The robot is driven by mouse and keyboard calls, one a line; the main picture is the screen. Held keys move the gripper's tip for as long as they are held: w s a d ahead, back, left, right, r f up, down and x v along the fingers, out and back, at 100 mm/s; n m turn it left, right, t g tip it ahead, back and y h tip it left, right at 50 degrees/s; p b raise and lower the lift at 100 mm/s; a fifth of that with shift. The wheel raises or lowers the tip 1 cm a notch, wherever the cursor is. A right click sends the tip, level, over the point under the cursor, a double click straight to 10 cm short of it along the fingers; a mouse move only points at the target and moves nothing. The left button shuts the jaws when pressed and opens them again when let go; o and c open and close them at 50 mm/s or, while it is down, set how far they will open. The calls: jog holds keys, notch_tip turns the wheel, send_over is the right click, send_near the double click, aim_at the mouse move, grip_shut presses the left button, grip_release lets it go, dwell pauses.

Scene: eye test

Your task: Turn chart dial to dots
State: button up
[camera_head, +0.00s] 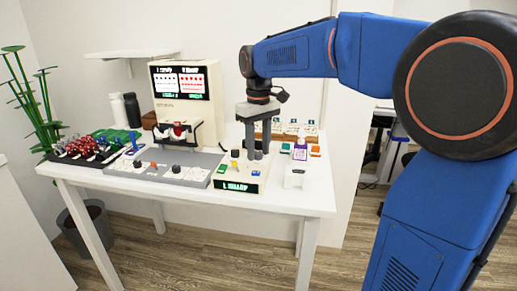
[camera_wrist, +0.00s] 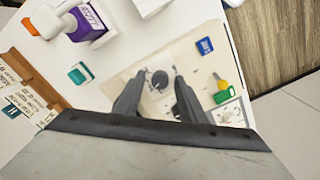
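A round dark dial (camera_wrist: 160,80) with a light pointer mark sits on the pale control box, between my gripper's fingertips in the wrist view. My gripper (camera_wrist: 158,77) is open, its two dark fingers apart on either side of the dial. I cannot tell whether they touch it or its marks. In the head view my gripper (camera_head: 257,156) points down over the cream control box (camera_head: 226,178), and its fingers hide the dial. The box's front display (camera_head: 236,187) seems to read "SHARP". The eye-test machine (camera_head: 186,102) stands behind with a lit two-panel screen.
The box bears a blue button (camera_wrist: 205,46), a yellow knob (camera_wrist: 222,84) and a green button (camera_wrist: 223,97). A purple-labelled bottle (camera_head: 300,150) stands to its right. A grey panel (camera_head: 158,170) with black knobs lies left. The table's front right (camera_head: 310,200) is bare.

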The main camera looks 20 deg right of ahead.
aim_at(258, 153)
dwell(0.3)
notch_tip(258, 153, up, 17)
jog(key=shift+r, duration=0.15)
dwell(0.5)
dwell(0.3)
